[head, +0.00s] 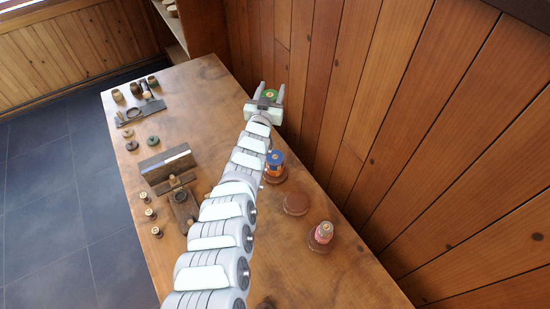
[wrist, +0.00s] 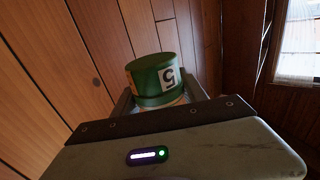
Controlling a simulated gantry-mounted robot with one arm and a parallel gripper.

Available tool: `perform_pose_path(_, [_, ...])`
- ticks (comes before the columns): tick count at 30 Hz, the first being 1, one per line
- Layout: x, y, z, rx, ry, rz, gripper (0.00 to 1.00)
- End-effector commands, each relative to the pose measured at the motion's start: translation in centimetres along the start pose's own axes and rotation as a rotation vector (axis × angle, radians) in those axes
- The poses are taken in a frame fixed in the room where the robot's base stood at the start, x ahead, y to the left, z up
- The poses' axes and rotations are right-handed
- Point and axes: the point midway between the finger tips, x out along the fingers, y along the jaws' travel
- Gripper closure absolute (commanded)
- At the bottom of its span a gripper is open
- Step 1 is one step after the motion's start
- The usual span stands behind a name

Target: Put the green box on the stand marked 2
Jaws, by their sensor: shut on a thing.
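The green box (head: 271,94) is a round, lidded green tin with a white label bearing a dark figure. It shows large in the wrist view (wrist: 158,78), tilted in that picture. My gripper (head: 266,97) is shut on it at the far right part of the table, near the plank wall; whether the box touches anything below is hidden. A bare round brown stand (head: 296,204) is on the right side of the table. Another stand (head: 274,178) bears a blue and orange box (head: 275,160). A third stand (head: 318,245) bears a reddish box (head: 323,231). No stand number is readable.
The plank wall (head: 400,120) runs close along the table's right edge. A dark upright block (head: 165,165), a wooden tool (head: 180,205) and several small spools stand on the left side. A flat rack (head: 140,111) lies at the far left. The table (head: 205,90) is clear at the far middle.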

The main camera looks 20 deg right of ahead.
Motion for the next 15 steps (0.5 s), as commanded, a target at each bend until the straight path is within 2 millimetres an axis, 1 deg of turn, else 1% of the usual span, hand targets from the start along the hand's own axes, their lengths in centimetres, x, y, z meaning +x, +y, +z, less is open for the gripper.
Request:
perform_pose_path(4, [0.4, 1.3, -0.6, 0.007, -0.002, 0.053, 0.89])
perform_pose_path(9, [0.2, 2.8, -1.1, 0.007, -0.002, 0.116, 0.89])
perform_pose_path(12, [-0.3, 3.6, -1.1, 0.007, -0.002, 0.159, 0.89])
perform_pose_path(15, [-1.4, 4.1, -0.8, 0.004, -0.002, 0.206, 0.89])
